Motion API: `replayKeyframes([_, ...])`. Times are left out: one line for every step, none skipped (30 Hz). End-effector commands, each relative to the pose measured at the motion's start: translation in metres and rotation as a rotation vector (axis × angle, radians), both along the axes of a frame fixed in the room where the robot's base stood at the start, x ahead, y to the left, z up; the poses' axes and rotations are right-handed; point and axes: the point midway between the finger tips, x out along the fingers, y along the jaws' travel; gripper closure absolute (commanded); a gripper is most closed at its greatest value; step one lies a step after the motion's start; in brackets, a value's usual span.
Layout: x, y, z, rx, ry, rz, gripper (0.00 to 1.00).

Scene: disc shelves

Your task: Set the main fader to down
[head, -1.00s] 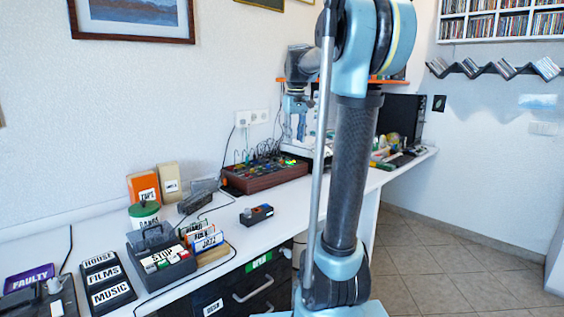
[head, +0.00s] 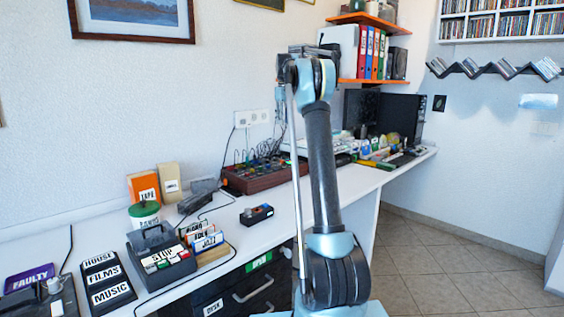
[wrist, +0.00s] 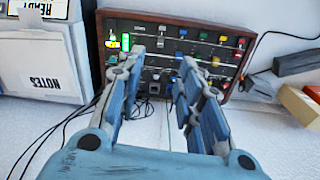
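The mixer is a dark red-brown wooden box (head: 268,183) with rows of coloured knobs and caps, near the wall on the desk. In the wrist view its panel (wrist: 180,50) faces me, with a lit green strip at the left. The main fader cannot be told apart from the other small controls. My gripper (wrist: 161,64) is open, its two blue-grey fingers spread apart in front of the panel, with nothing visible between them. The fingers cover parts of the panel.
A small dark controller (head: 257,214) sits on the desk.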

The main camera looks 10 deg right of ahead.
Motion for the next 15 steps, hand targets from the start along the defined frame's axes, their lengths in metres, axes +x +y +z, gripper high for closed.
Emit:
replayKeyframes([0.015, 0.0, -0.006, 0.0, 0.004, 0.01, 0.67])
replayKeyframes([0.022, 0.0, -0.009, 0.0, 0.006, 0.017, 0.67])
replayKeyframes([0.032, 0.0, -0.013, -0.001, 0.008, 0.027, 0.67])
replayKeyframes([0.038, 0.0, -0.016, 0.0, 0.011, 0.034, 0.67])
replayKeyframes([0.045, 0.0, -0.02, -0.001, 0.013, 0.04, 0.67])
replayKeyframes([0.053, 0.0, -0.024, -0.001, 0.017, 0.049, 0.67])
replayKeyframes([0.059, 0.0, -0.028, -0.001, 0.018, 0.056, 0.67])
replayKeyframes([0.064, 0.0, -0.031, -0.001, 0.02, 0.063, 0.67])
replayKeyframes([0.071, -0.001, -0.035, -0.001, 0.024, 0.07, 0.67])
replayKeyframes([0.075, -0.001, -0.039, -0.001, 0.025, 0.075, 0.67])
replayKeyframes([0.079, -0.001, -0.042, -0.001, 0.027, 0.08, 0.67])
replayKeyframes([0.084, -0.001, -0.045, -0.001, 0.029, 0.086, 0.67])
replayKeyframes([0.086, -0.001, -0.048, -0.002, 0.03, 0.09, 0.67])
replayKeyframes([0.089, -0.001, -0.05, -0.001, 0.031, 0.094, 0.67])
replayKeyframes([0.092, -0.001, -0.052, -0.001, 0.032, 0.097, 0.67])
